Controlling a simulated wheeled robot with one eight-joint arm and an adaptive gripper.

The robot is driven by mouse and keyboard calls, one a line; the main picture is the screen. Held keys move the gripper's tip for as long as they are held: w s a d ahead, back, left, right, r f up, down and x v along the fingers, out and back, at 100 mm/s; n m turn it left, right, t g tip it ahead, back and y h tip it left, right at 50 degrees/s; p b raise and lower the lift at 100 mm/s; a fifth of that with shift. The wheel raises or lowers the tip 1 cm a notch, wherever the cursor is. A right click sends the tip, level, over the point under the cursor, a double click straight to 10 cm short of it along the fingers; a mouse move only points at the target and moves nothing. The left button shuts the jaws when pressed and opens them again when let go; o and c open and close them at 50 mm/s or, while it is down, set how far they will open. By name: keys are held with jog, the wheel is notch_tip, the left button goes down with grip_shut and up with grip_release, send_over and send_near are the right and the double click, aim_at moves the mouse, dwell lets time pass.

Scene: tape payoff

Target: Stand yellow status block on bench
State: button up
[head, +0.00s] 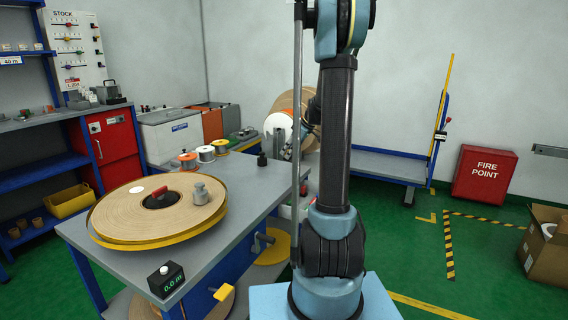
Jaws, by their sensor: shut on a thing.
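I cannot make out the yellow status block anywhere in the head view. The grey-topped bench (232,222) with blue legs stands left of my arm. On it lies a large tape reel (125,218) with a yellow rim, a red handle and a grey metal weight (203,194) on its top. A black counter box (166,279) reading 0.0 m sits at the bench's near edge. My arm rises at the middle and leaves the frame at the top.
Small spools (206,154) and a small black object (262,159) stand toward the bench's far end. The right part of its top is bare. A blue trolley (388,166), a red fire point box (485,174) and a cardboard box (545,240) stand on the floor at right.

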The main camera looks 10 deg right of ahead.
aim_at(290, 159)
jog(key=shift+d+f, duration=0.15)
jog(key=shift+f, duration=2.1)
jog(key=o, duration=1)
jog(key=shift+o, duration=0.2)
jog(key=v, duration=1.1)
jog(key=s+a+r+m+h, duration=0.15)
jog(key=s+a, duration=0.25)
jog(key=s, duration=0.7)
jog(key=s+f+m+h, duration=0.1)
jog(key=s+f+m, duration=0.2)
jog(key=s, duration=0.7)
jog(key=s+a+f+m+g+h, duration=0.1)
jog(key=s+f+m, duration=0.2)
jog(key=s, duration=0.6)
jog(key=s+f+m+h, duration=0.2)
jog(key=s+f+m, duration=0.1)
jog(key=s+f, duration=0.4)
jog(key=s, duration=0.3)
jog(key=shift+s+a+g, duration=0.3)
jog(key=shift+s+a, duration=0.05)
jog(key=shift+s, duration=0.05)
